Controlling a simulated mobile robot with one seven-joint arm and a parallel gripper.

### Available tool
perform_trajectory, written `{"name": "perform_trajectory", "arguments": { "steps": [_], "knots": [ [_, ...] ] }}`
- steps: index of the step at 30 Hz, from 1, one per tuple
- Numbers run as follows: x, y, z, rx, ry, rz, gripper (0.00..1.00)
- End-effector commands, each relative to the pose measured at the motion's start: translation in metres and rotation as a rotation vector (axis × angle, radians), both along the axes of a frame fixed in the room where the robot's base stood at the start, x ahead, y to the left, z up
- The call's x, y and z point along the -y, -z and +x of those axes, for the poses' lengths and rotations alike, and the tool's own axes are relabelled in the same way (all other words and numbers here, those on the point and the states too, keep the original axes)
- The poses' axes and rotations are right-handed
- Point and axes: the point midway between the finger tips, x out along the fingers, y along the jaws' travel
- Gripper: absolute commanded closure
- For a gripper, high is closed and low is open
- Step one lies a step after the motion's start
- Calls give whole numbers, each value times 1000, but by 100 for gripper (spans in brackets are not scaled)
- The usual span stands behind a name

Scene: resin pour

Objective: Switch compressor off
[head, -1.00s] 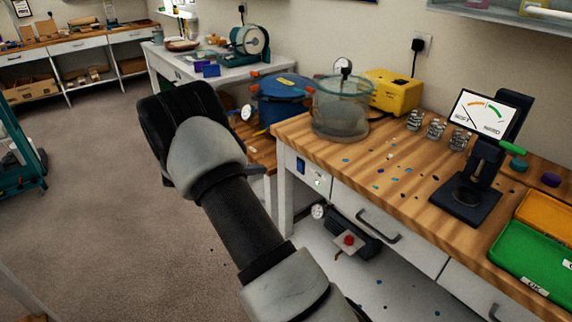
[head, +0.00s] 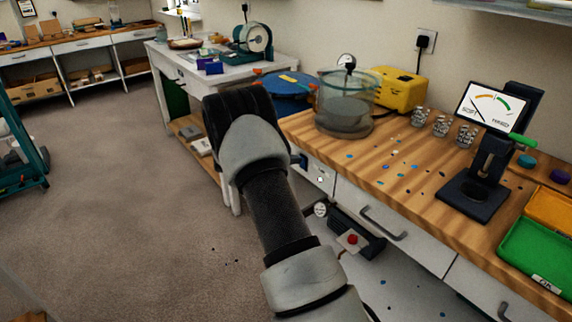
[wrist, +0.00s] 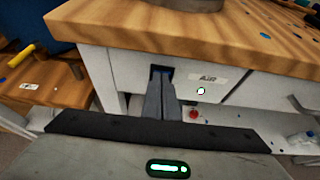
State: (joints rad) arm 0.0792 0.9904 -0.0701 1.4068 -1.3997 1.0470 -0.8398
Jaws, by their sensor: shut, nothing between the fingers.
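In the wrist view my gripper (wrist: 160,78) is shut and empty. Its fingertips are at the dark blue switch (wrist: 154,70) on the white panel under the bench top, overlapping it; I cannot tell whether they touch. The panel has an "AIR" label (wrist: 207,78) and a small round lamp (wrist: 201,91), pale with a green edge. In the head view the switch (head: 302,160) shows beside my arm, and my fingers are hidden. The dark compressor-like unit (head: 372,243) under the bench has a red knob (head: 352,239) and a gauge (head: 320,209).
The wooden bench top (head: 400,200) overhangs the panel. It carries a clear vacuum chamber (head: 345,105), a yellow pump (head: 398,90), a hardness gauge stand (head: 485,180) and trays. A blue pot (head: 285,85) stands left of the bench. The floor at left is open.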

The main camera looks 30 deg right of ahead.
Motion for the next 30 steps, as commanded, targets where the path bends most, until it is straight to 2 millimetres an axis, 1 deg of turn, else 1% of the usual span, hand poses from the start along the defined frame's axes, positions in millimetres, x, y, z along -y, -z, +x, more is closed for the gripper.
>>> {"name": "perform_trajectory", "arguments": {
  "steps": [9, 14, 16, 22, 30],
  "knots": [
    [1, -1, 0, 0, -1, 1, 100],
    [9, -11, 0, -7, 4, 52, 100],
    [9, -2, 1, -12, 1, 65, 100],
    [8, -3, 1, -11, 1, 63, 100],
    [8, -14, 1, -11, 1, 63, 100]
  ]
}}
